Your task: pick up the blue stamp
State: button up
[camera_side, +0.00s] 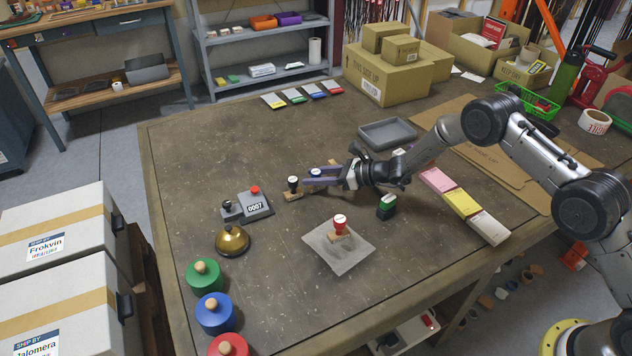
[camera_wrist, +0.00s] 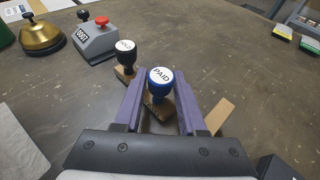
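The blue stamp (camera_wrist: 160,80), its white top marked PAID and its base wooden, stands upright on the table. In the side view the blue stamp (camera_side: 315,172) is partly hidden by the purple fingers of my gripper (camera_side: 322,178), which reaches in low from the right. In the wrist view my gripper (camera_wrist: 159,108) is open. One finger is on each side of the stamp, with narrow gaps showing. Whether either finger touches the base is hard to tell.
A black stamp (camera_wrist: 125,55) stands close by, beyond the left finger. A numbering machine (camera_side: 255,205), a brass bell (camera_side: 232,240), a red stamp (camera_side: 340,224) on a grey pad (camera_side: 350,256) and a green stamp (camera_side: 386,207) surround it. A grey tray (camera_side: 400,130) lies behind.

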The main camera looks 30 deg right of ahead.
grip_shut()
jog(key=shift+r, duration=0.1)
